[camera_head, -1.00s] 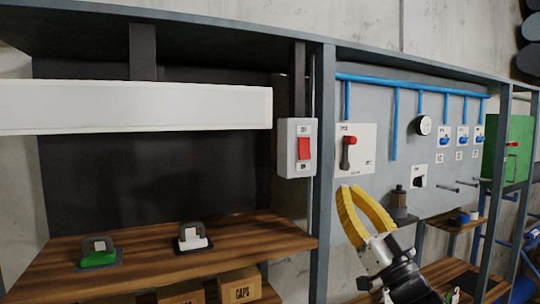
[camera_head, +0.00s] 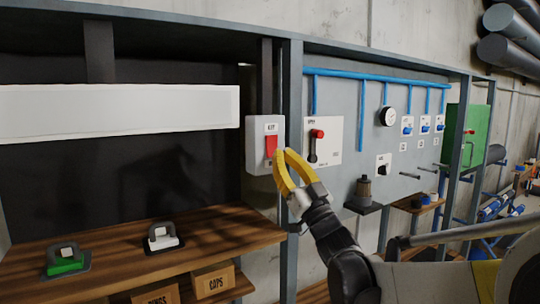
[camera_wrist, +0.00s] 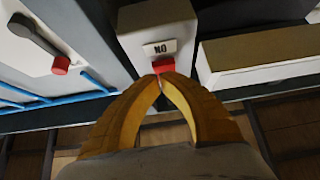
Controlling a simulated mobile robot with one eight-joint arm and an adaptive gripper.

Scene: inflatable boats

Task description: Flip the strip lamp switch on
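The switch box (camera_head: 252,150) is a pale grey box on a post right of the strip lamp, with a red rocker (camera_head: 271,147) on its front. The strip lamp (camera_head: 120,107) is a long white bar showing no clear glow.
A panel with a red-knobbed lever (camera_head: 316,144), blue pipes and a gauge (camera_head: 388,116) stands to the right. A grey post (camera_head: 291,110) is close beside the box. A wooden shelf (camera_head: 200,232) below holds green and white clamp-like items.

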